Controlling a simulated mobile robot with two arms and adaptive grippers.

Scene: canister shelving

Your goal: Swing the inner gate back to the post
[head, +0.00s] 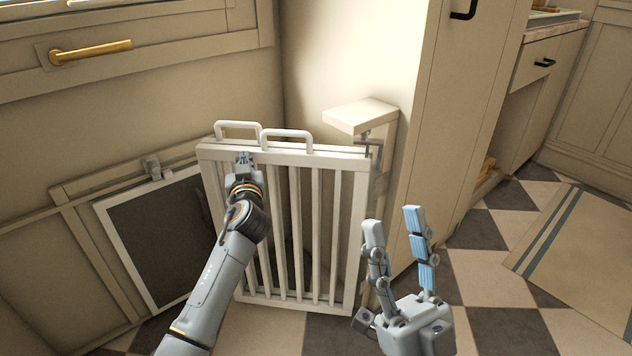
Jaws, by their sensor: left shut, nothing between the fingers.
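A white barred gate (330,160) stands in the middle of the head view, with two loop handles, a left one (237,126) and a right one (287,136), on its top. The frame does not clearly show whether these belong to one panel or two close together. The gate's right end is beside the post (387,150), which carries a flat white cap (362,115). My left gripper (245,158) is shut and empty at the top rail, below the left handle; contact is unclear. My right gripper (392,215) is open and empty, in front of the gate's lower right.
A dark-panelled pet flap (160,235) is in the wall to the left. A tall cream cabinet (430,110) stands behind the post. A striped mat (580,255) lies on the chequered floor at the right, with clear floor before it.

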